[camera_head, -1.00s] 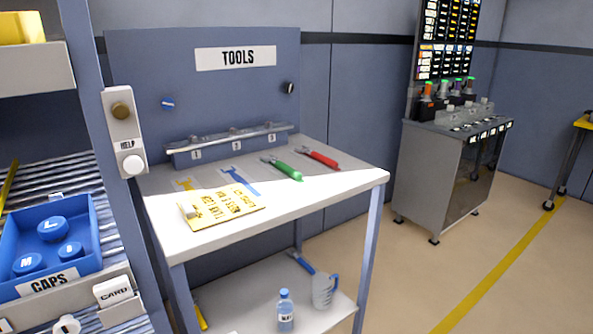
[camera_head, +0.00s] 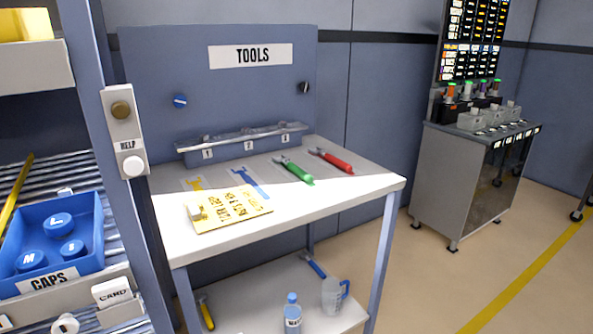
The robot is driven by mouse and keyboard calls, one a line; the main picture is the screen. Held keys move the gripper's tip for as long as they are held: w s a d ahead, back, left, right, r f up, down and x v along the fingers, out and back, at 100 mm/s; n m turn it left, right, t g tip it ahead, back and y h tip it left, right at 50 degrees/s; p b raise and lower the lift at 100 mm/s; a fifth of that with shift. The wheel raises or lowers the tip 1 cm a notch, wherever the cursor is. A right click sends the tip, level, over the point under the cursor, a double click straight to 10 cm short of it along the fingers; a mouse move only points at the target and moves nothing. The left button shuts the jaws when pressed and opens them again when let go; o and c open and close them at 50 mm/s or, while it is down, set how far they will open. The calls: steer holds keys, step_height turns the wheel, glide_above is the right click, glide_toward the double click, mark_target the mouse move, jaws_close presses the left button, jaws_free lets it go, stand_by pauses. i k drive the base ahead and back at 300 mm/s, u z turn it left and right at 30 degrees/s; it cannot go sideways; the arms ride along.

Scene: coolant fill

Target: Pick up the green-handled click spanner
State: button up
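The green-handled click spanner (camera_head: 296,171) lies on the white top of the tool table (camera_head: 340,198), its head toward the numbered rail at the back and its green handle toward the front. A red-handled spanner (camera_head: 333,161) lies just to its right, apart from it. A blue spanner shape (camera_head: 247,181) and a yellow one (camera_head: 194,183) are on the tabletop to its left. My gripper is not in view, and nothing touches the green spanner.
A yellow lettered board (camera_head: 232,208) lies at the table's front left. A help-button post (camera_head: 125,135) and a shelf with a blue caps tray (camera_head: 93,245) stand at left. The lower shelf holds a bottle (camera_head: 292,313) and jug (camera_head: 331,296).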

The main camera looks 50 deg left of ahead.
mark_target(305, 175)
steer(key=u, duration=0.15)
steer(key=i, duration=0.95)
steer(key=u, duration=1.35)
